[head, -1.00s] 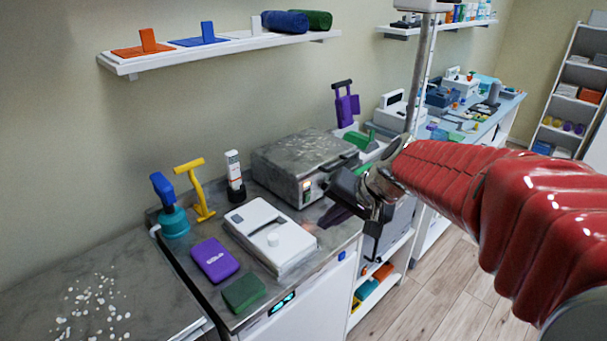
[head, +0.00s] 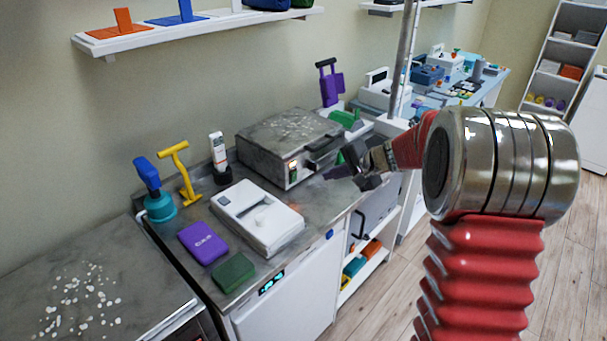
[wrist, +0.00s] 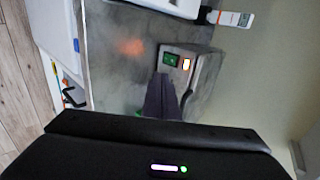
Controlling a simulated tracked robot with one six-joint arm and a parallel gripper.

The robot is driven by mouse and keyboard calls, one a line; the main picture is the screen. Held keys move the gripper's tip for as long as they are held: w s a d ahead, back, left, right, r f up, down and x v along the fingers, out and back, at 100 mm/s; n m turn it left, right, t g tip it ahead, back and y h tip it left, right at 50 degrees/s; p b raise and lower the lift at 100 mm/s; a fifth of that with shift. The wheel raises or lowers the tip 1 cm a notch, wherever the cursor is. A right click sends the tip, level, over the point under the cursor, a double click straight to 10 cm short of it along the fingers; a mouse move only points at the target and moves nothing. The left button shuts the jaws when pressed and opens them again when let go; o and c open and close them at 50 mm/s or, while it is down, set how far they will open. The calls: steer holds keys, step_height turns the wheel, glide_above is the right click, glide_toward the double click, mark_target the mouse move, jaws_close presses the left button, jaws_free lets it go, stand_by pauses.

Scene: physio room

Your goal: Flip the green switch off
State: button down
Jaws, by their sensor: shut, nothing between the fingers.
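The green switch (head: 293,175) is on the front of a grey metal appliance (head: 272,150) on the steel counter, below a small lit indicator. In the wrist view, the green switch (wrist: 171,59) shows beside the lit indicator (wrist: 186,64), just beyond my fingertips. My gripper (head: 328,174) is in front of the appliance, to the right of the switch in the head view. Its dark fingers (wrist: 160,92) are shut and empty, and point toward the switch face. They appear apart from the switch, though the exact gap is hard to tell.
The appliance's dark handle (head: 325,143) juts out near my gripper. A white box (head: 257,215), purple case (head: 203,243) and green block (head: 233,271) lie on the counter in front. A white tube (head: 218,150) stands left of the appliance. A metal pole (head: 403,60) rises behind my arm.

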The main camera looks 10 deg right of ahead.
mark_target(295, 174)
steer(key=x, duration=0.9)
steer(key=shift+w+a+f, duration=0.1)
steer(key=shift+a+f, duration=0.05)
steer(key=w+a, duration=0.2)
steer(key=shift+w, duration=0.3)
steer(key=shift+w+a, duration=0.3)
steer(key=shift+w, duration=0.2)
steer(key=shift+w+a, duration=0.2)
steer(key=shift+w, duration=0.1)
steer(key=shift+r, duration=0.3)
steer(key=shift+r, duration=0.7)
